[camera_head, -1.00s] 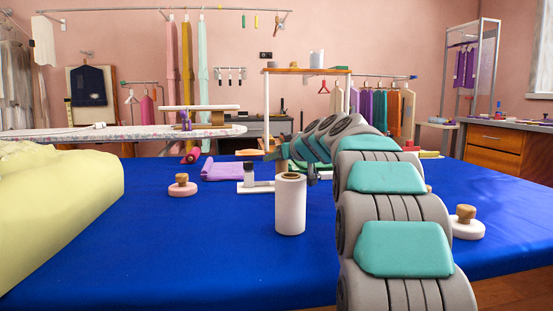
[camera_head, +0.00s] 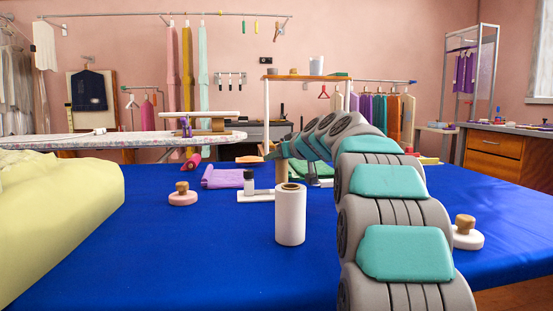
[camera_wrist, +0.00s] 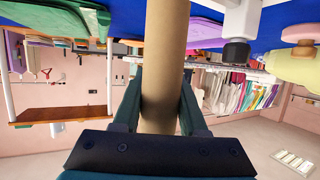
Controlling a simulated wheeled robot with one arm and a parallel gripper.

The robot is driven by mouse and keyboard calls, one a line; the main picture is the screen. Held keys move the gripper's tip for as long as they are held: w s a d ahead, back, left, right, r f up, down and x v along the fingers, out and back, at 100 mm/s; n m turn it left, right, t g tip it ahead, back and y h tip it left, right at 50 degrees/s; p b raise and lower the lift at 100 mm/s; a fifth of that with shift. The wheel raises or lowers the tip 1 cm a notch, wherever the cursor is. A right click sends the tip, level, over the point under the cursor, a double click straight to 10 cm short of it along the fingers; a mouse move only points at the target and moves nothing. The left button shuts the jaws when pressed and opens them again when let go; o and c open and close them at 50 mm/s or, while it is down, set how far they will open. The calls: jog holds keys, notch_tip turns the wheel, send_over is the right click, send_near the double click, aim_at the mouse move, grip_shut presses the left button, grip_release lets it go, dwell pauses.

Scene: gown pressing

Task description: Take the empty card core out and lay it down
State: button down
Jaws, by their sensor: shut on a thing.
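The empty card core (camera_wrist: 165,65) is a plain tan tube. In the wrist view it runs between the two fingers of my gripper (camera_wrist: 160,105), which is shut on it. In the head view the core (camera_head: 281,170) stands roughly upright behind a white paper roll (camera_head: 290,217), which hides its lower end. My gripper is partly hidden by my arm there. A white holder base (camera_head: 255,196) with a black-capped post (camera_head: 249,183) is just left of the core. I cannot tell whether the core is clear of the holder.
The blue table (camera_head: 215,255) is bare at the front and centre-left. A pink wooden-handled weight (camera_head: 183,196) stands left, a white one (camera_head: 466,236) right. Pale yellow cloth (camera_head: 60,215) fills the left side. A folded purple cloth (camera_head: 222,178) lies behind the holder.

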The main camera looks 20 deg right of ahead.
jog(key=shift+r, duration=0.2)
jog(key=shift+r+p, duration=1.9)
jog(key=shift+r, duration=0.95)
jog(key=shift+r, duration=0.1)
jog(key=shift+r+p, duration=0.45)
jog(key=shift+r, duration=0.3)
jog(key=shift+s+a, duration=0.1)
